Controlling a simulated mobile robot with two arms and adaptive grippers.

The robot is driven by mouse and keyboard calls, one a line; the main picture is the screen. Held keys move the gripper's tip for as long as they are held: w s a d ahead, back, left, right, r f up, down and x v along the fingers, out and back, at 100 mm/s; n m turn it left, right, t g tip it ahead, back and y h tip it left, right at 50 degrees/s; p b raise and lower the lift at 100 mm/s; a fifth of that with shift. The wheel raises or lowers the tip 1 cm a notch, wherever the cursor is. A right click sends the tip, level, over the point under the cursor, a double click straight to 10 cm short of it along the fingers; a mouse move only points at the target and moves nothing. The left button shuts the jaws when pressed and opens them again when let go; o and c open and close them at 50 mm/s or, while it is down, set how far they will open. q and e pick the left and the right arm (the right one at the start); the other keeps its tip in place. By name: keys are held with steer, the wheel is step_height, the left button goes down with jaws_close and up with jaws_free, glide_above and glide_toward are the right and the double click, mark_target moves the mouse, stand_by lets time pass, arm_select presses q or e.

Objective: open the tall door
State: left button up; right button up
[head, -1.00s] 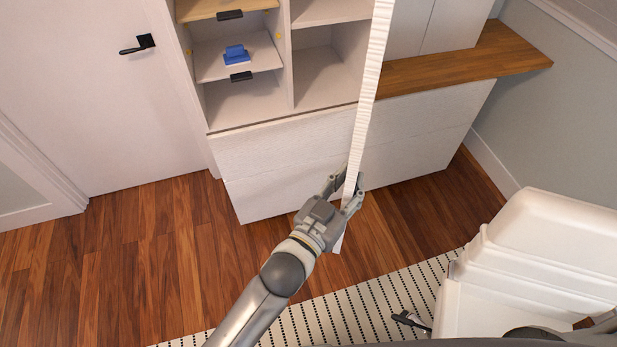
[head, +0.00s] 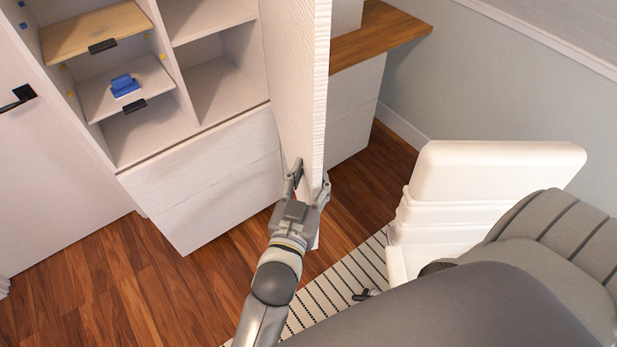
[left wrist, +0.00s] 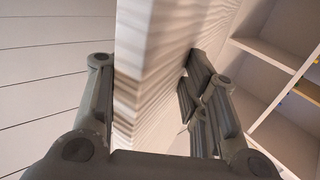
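The tall door (head: 300,85) is a white panel. It stands swung out from the cabinet, and in the head view I see its ribbed edge and the face towards the shelves. My left gripper (head: 307,190) is at the lower free edge of the door, with one finger on each side. In the left wrist view the door (left wrist: 130,75) runs between the spread fingers of the left gripper (left wrist: 150,95). The left finger is close beside the panel; whether either finger touches it I cannot tell.
Open shelves (head: 225,90) hold a blue object (head: 123,85) on a pull-out shelf. White drawer fronts (head: 205,180) lie below. A white chair (head: 480,185) stands on a striped rug (head: 335,290) at right, near my body. Wood floor (head: 130,275) is clear at left.

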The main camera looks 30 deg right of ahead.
arm_select(q)
steer(key=shift+w+d+r, duration=0.15)
steer(key=shift+w+r, duration=0.05)
steer(key=shift+r, duration=0.1)
arm_select(e)
steer(key=shift+a, duration=0.2)
steer(key=shift+d, duration=0.1)
arm_select(q)
steer(key=shift+f, duration=0.1)
steer(key=shift+s+a+f, duration=0.2)
steer(key=shift+s+a, duration=0.15)
steer(key=shift+a, duration=0.15)
steer(key=v, duration=1.1)
steer(key=shift+s+d+r, duration=0.1)
steer(key=shift+r, duration=0.1)
arm_select(e)
steer(key=shift+w+d, duration=0.1)
steer(key=shift+d, duration=0.1)
